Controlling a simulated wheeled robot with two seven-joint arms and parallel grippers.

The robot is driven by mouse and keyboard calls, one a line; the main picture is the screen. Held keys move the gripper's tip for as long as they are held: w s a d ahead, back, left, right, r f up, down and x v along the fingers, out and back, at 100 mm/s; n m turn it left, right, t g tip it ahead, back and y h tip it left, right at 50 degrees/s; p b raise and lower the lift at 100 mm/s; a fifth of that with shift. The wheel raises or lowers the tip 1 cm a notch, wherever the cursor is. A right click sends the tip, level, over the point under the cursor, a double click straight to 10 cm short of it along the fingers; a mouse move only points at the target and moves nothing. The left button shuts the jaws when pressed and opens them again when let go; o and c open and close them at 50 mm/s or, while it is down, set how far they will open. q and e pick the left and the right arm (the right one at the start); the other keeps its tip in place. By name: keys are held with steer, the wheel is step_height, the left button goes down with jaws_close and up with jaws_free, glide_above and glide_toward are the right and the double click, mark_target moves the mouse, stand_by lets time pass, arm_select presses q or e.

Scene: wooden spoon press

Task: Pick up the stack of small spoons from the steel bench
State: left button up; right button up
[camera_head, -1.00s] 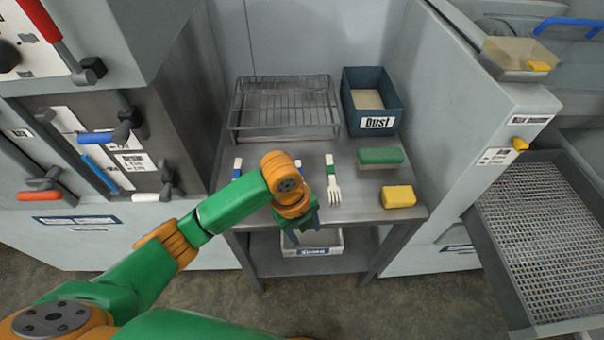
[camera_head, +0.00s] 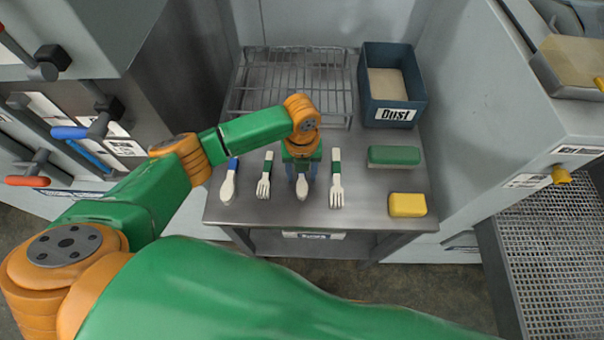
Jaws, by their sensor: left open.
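Wooden utensils lie in a row on the steel bench (camera_head: 375,212). A small pale spoon stack (camera_head: 302,190) is in the middle of the row; its handle end is hidden under my left gripper, and I cannot count its layers. My left gripper (camera_head: 302,174) is open, pointing down over this stack, with its fingers at either side of it. Whether they touch it I cannot tell. Left of it lie a fork stack (camera_head: 264,184) and a larger spoon stack with a blue band (camera_head: 228,186). Right of it lies a fork stack with a green band (camera_head: 336,188). My right gripper is out of view.
A wire rack (camera_head: 270,85) stands at the back of the bench. A blue Dust bin (camera_head: 394,113) is at back right, with a green block (camera_head: 394,155) and a yellow sponge (camera_head: 407,205) in front. Machine panels with levers (camera_head: 85,132) flank the left.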

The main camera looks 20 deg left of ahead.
arm_select(q)
steer(key=shift+s+r, duration=0.1)
steer(key=shift+s, duration=0.1)
jaws_close()
steer(key=shift+w, duration=0.15)
steer(key=shift+r, duration=0.1)
